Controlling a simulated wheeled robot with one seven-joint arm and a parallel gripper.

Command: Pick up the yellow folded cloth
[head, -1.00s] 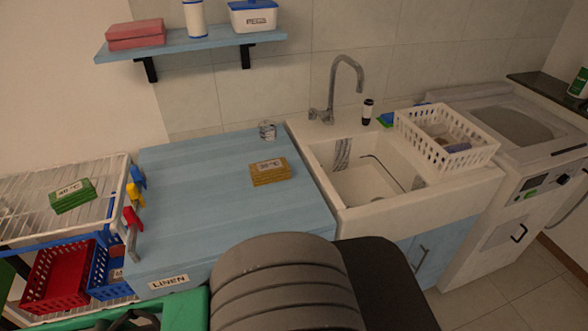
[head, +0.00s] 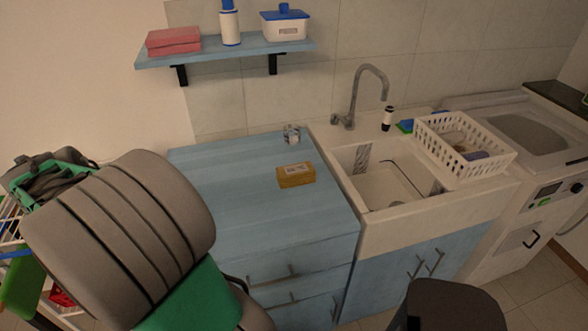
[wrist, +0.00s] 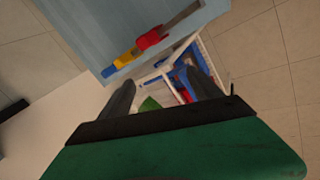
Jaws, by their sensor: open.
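The yellow folded cloth (head: 296,175), with a white label on top, lies flat on the blue worktop (head: 225,200) in the head view. My gripper (wrist: 160,92) shows from behind in the wrist view, with its two dark fingers spread and nothing between them. In the head view my gripper is at the far left, partly hidden by my arm, well to the left of the cloth and apart from it. The cloth is not in the wrist view.

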